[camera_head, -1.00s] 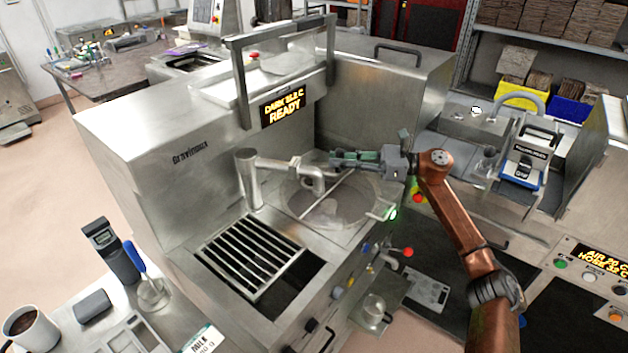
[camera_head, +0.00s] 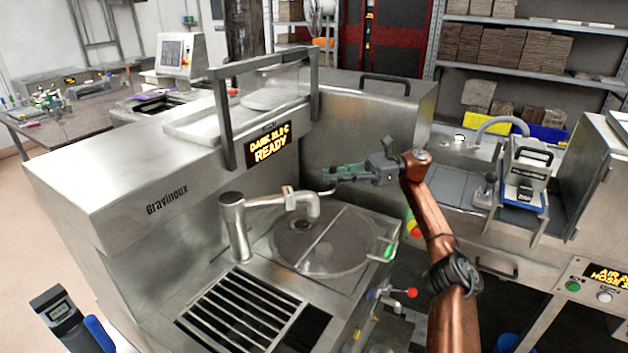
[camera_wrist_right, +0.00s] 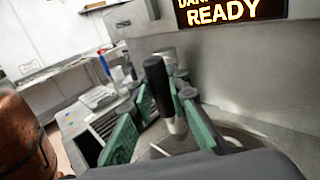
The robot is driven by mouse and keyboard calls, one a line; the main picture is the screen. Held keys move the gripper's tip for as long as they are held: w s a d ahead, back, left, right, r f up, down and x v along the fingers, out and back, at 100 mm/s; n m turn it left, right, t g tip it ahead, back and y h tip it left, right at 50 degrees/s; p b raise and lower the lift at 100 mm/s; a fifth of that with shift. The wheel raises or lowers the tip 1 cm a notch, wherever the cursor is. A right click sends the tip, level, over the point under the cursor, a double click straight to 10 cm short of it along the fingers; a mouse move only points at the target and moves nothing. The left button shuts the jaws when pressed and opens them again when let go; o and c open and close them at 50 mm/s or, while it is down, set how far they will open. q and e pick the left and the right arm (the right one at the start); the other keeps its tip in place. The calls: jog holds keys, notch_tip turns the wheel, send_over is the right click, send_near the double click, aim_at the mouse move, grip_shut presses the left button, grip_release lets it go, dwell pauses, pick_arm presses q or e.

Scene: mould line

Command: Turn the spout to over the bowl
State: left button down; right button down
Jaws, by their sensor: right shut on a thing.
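The spout (camera_head: 268,201) is a metal pipe running right from a short upright post. Its bent-down end hangs over the rear left part of the round bowl (camera_head: 345,262), which has a bar across it. My right gripper (camera_head: 328,174) reaches in from the right, just above and behind the spout's end. In the right wrist view its green fingers (camera_wrist_right: 160,120) stand on either side of a dark upright handle (camera_wrist_right: 158,90), and they are shut on it. Its join to the spout is hard to make out. My left gripper is not in view.
The machine's upright housing with a lit READY display (camera_head: 268,148) stands close behind the spout. A slotted grate (camera_head: 243,310) lies left of the bowl. A red-knobbed lever (camera_head: 411,293) sticks out at the front right. Free air lies above the bowl.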

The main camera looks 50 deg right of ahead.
jog(key=shift+w+d+f, duration=0.1)
jog(key=shift+w+f, duration=0.1)
jog(key=c, duration=1.8)
grip_release()
jog(key=shift+c, duration=0.2)
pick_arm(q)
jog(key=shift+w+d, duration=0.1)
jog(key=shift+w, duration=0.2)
pick_arm(e)
jog(key=shift+r, duration=0.1)
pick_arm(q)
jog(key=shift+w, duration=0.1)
